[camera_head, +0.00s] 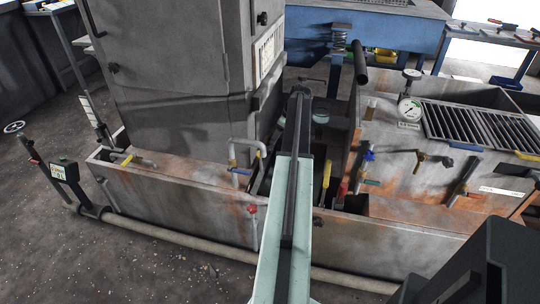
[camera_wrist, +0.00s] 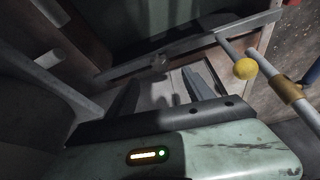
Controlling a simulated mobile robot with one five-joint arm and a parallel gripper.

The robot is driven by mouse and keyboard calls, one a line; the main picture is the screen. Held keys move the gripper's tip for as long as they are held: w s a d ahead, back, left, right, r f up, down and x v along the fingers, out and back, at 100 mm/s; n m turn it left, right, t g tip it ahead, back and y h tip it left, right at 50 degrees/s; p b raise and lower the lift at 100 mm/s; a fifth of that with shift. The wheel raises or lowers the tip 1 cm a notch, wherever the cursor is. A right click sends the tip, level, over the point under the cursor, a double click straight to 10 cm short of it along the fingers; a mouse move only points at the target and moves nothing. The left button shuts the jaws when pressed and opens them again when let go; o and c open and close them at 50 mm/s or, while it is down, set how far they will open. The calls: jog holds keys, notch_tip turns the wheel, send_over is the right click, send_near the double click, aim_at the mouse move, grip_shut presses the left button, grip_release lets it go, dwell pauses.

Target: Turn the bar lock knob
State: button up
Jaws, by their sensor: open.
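My gripper (camera_wrist: 160,85) is open in the wrist view, with one dark finger on each side and nothing between them. A grey metal bar (camera_wrist: 118,70) runs slantwise just beyond the fingertips. A small grey knob-like piece (camera_wrist: 160,62) sits on this bar, roughly in line with the gap between the fingers and apart from them. I take it as the bar lock knob, but it is small and dim. In the head view my arm reaches forward beside the tall grey cabinet (camera_head: 170,60); the fingers and the knob cannot be made out there.
A pale pipe (camera_head: 262,155) bends near my arm. A tank with a gauge (camera_head: 409,108) and several valves stands right. A low rusty trough wall (camera_head: 180,205) crosses in front. Floor is open at lower left.

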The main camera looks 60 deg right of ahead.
aim_at(269, 148)
jog(key=b+x, duration=0.6)
jog(key=x, duration=0.1)
jog(key=shift+f, duration=0.15)
jog(key=shift+w+a+f+b, duration=0.1)
jog(key=shift+w+f+b, duration=0.1)
jog(key=shift+f+b, duration=0.3)
jog(key=shift+r, duration=0.25)
grip_shut()
